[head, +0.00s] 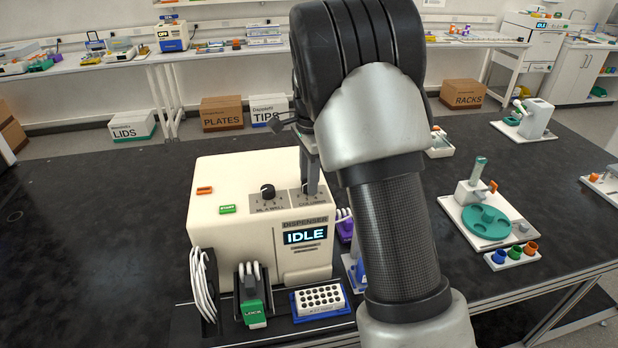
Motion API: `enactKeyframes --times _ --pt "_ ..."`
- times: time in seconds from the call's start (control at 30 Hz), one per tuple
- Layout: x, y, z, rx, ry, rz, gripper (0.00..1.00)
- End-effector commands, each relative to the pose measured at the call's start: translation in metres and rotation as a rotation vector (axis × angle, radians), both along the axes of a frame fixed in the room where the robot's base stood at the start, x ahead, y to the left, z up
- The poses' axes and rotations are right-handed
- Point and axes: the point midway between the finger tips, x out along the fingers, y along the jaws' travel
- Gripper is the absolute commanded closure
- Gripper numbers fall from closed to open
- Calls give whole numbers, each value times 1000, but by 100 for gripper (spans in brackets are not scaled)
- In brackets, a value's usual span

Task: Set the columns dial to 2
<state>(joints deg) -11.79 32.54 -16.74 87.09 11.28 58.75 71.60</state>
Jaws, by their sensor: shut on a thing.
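The cream dispenser (232,187) stands on the black bench, its screen (305,236) reading IDLE. Two dial plates are on its top. The left plate carries a black knob (267,191) in plain view. My gripper (311,186) points down onto the right dial plate (296,199) and is shut on the dial there, which I take to be the columns dial. The fingers and arm hide this dial, so its setting cannot be read. The small plate markings are too small to read for sure.
A green START button (227,209) and an orange button (205,190) sit left of the dials. The bench's left side is clear.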

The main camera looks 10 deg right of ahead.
Motion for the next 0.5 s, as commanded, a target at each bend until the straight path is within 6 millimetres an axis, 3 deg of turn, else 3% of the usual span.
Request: enactKeyframes --times 0.33,0.37,0.43,0.5 --pt "1 0 1 1 -3 -5 94" --pt "1 0 1 1 -3 -5 66" --pt "1 0 1 1 -2 -4 55" --pt "1 0 1 1 -2 -4 53"
